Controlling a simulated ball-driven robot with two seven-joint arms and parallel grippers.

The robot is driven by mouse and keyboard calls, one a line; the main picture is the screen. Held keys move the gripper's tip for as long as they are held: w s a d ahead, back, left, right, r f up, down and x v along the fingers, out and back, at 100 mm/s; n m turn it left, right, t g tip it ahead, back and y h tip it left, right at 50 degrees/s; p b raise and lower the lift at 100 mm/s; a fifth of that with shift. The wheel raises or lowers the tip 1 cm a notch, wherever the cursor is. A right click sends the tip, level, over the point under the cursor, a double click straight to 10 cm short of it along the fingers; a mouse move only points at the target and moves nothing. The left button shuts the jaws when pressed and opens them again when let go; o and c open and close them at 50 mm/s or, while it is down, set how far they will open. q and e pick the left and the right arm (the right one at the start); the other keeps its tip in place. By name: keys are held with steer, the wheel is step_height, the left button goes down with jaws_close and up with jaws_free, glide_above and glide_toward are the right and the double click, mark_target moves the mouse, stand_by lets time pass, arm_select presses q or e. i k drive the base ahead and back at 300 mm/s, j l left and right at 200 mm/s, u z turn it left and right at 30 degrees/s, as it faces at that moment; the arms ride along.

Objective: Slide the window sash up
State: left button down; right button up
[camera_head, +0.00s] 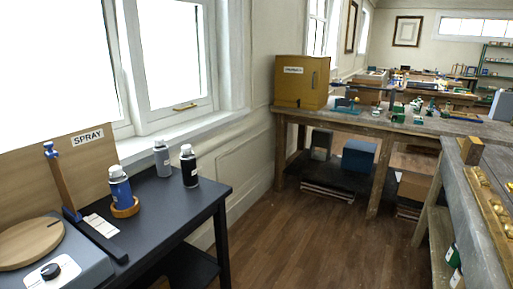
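A white-framed window fills the upper left of the head view. Its nearer-right sash (150,114) has a white bottom rail with a small brass handle (185,107) on it. The sash's bottom rail is close above the white sill (190,125); I cannot tell if there is a gap. The glass is blown out to white. Neither of my grippers is in view.
Below the window stands a black table (165,205) with several spray cans, a wooden disc (30,243) and a "SPRAY" board (60,160). A workbench with a yellow cabinet (301,82) stands beyond. Another bench (470,215) is at right. The wooden floor (310,235) between is clear.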

mark_target(172, 37)
steer(key=i+l+z, duration=0.2)
steer(key=i+z, duration=0.2)
steer(key=i, duration=0.5)
steer(key=i+j+z, duration=0.1)
steer(key=i+z, duration=0.3)
steer(key=i, duration=0.55)
steer(key=i+j+u, duration=0.1)
steer(key=i+u, duration=0.3)
steer(key=i+l+u, duration=0.15)
steer(key=i+u, duration=0.3)
steer(key=i, duration=0.15)
steer(key=i+l+u, duration=0.25)
steer(key=i+u, duration=0.15)
steer(key=i, duration=0.1)
